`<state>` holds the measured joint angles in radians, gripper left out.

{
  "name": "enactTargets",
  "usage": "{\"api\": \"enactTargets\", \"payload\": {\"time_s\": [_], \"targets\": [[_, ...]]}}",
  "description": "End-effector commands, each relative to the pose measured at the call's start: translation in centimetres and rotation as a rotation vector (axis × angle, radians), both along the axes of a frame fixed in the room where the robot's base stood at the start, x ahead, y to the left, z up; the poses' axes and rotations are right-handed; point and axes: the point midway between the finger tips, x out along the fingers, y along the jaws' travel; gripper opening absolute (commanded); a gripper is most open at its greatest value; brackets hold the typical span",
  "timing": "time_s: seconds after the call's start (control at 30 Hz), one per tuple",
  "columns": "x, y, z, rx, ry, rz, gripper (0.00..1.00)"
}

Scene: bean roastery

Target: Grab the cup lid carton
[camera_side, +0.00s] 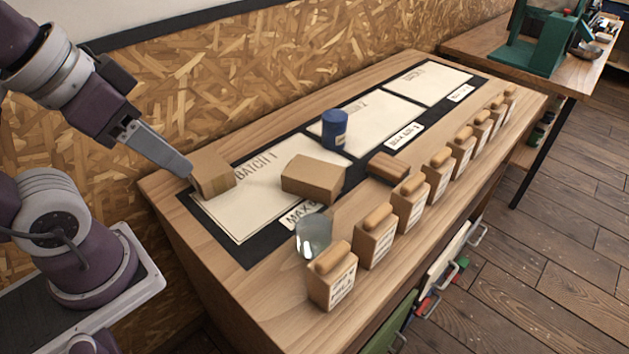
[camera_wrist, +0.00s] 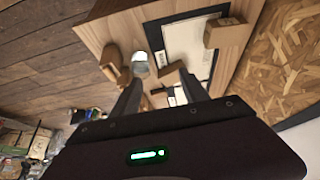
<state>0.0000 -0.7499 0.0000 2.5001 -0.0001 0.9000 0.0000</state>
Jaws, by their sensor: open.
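Two plain cardboard boxes lie on the batch 1 sheet, and no readable print tells which is the cup lid carton.
A clear cup (camera_side: 313,237) stands near the front edge, beside a row of tan labelled canisters (camera_side: 332,278). A blue cylinder (camera_side: 334,129) and a small brown block (camera_side: 388,167) stand farther back. A chipboard wall (camera_side: 260,80) runs behind the bench. The far sheet (camera_side: 428,83) is clear.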

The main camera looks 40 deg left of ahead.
Motion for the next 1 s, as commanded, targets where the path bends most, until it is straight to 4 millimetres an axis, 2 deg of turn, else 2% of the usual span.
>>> {"api": "enactTargets", "payload": {"time_s": [0.03,0.2,0.23,0.47,0.57,0.63,0.77,0.87,1.0], "targets": [[0.0,0.0,0.0,0.000,0.000,0.000,0.64],[0.0,0.0,0.0,0.000,0.000,0.000,0.97],[0.0,0.0,0.0,0.000,0.000,0.000,1.00],[0.0,0.0,0.3,0.000,-0.002,0.000,1.00],[0.1,0.0,2.7,0.000,-0.008,0.000,1.00],[0.2,0.0,5.5,0.000,-0.009,0.000,1.00],[3.3,-1.6,5.2,-0.220,0.186,0.239,1.00],[6.4,-2.6,5.4,-0.408,0.327,0.437,1.00],[12.0,-2.6,5.7,-0.690,0.533,0.730,1.00]]}}
